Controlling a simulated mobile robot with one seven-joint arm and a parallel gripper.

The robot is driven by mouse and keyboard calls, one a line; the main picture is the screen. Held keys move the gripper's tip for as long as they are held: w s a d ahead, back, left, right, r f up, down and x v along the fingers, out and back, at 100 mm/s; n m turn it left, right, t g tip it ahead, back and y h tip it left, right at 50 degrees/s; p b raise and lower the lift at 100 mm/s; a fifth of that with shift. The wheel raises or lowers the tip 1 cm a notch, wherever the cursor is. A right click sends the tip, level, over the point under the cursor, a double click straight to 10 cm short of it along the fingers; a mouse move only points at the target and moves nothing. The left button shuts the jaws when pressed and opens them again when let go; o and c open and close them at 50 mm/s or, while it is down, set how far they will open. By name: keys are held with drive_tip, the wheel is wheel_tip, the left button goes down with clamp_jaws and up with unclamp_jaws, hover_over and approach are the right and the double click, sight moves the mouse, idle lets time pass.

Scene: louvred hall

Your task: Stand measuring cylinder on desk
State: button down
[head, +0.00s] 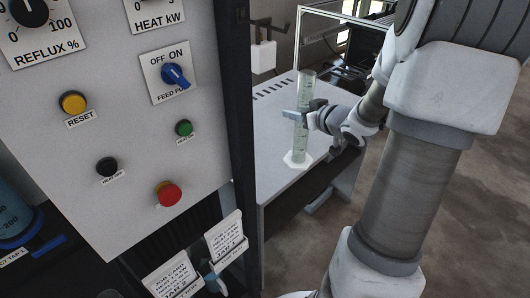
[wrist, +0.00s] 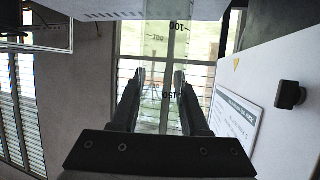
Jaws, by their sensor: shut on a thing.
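The measuring cylinder (head: 301,110) is a tall clear tube with a pale greenish tint and a white foot. In the head view it is upright over the near part of the grey desk (head: 277,122). Its foot is at or just above the desk top; I cannot tell whether it touches. My gripper (head: 302,117) is shut on the tube around its middle, coming from the right. In the wrist view the graduated tube (wrist: 166,50) runs between the two fingers (wrist: 158,85), with its scale marks facing the camera.
A control panel (head: 125,150) with knobs and buttons fills the left, its dark post close to the desk. A framed rack with dark equipment (head: 352,60) stands behind the desk. Open floor (head: 480,200) lies to the right.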

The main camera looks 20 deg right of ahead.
drive_tip(key=w+a+f+b, duration=0.4)
drive_tip(key=w+f+b, duration=0.1)
drive_tip(key=w+f, duration=0.5)
drive_tip(key=shift+w+f, duration=0.15)
drive_tip(key=shift+f, duration=0.25)
drive_tip(key=shift+f, duration=0.15)
drive_tip(key=shift+c, duration=2)
unclamp_jaws()
drive_tip(key=p+v, duration=0.2)
drive_tip(key=v, duration=1)
drive_tip(key=shift+p, duration=0.3)
